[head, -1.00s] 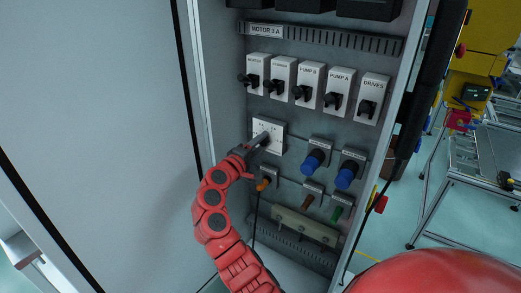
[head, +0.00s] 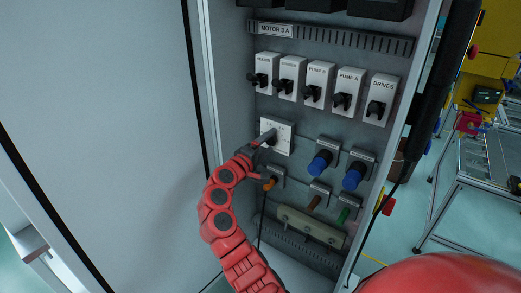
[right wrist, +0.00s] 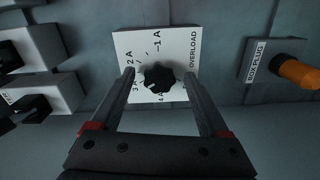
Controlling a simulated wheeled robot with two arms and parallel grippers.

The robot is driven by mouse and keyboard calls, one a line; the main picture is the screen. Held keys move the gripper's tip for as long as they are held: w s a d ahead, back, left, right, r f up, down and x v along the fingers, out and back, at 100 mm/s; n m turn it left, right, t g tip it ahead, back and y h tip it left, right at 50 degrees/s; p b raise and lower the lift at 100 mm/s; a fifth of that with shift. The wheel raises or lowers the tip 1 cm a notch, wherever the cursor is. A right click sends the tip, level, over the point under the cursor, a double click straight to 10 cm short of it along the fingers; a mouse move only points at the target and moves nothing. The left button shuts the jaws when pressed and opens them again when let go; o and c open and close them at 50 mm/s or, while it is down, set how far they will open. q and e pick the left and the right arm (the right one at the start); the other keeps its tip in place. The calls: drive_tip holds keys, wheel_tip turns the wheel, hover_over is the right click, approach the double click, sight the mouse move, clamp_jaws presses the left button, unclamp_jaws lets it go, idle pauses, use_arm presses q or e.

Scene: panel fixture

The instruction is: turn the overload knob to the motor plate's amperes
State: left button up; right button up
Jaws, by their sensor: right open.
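The overload knob (right wrist: 158,77) is black and lobed, on a white OVERLOAD plate (right wrist: 125,45) marked 1 A, 2 A, 3 A and 4 A. Its pointer direction is hard to tell. My right gripper (right wrist: 158,82) is open, with one finger on each side of the knob; whether they touch it I cannot tell. In the head view the white overload plate (head: 286,131) is partly hidden by my right gripper (head: 268,137). The motor plate (head: 275,30) above reads MOTOR 3 A. My left gripper is not in view.
A row of black-handled switches, ending with DRIVES (head: 380,101), sits above the overload plate. An orange plug (right wrist: 298,72) is close beside the gripper. The open cabinet door (head: 100,130) stands left.

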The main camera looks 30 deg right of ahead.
drive_tip(key=b+v, duration=0.2)
drive_tip(key=v, duration=1.5)
drive_tip(key=shift+b, duration=0.35)
drive_tip(key=shift+s+a+f, duration=0.1)
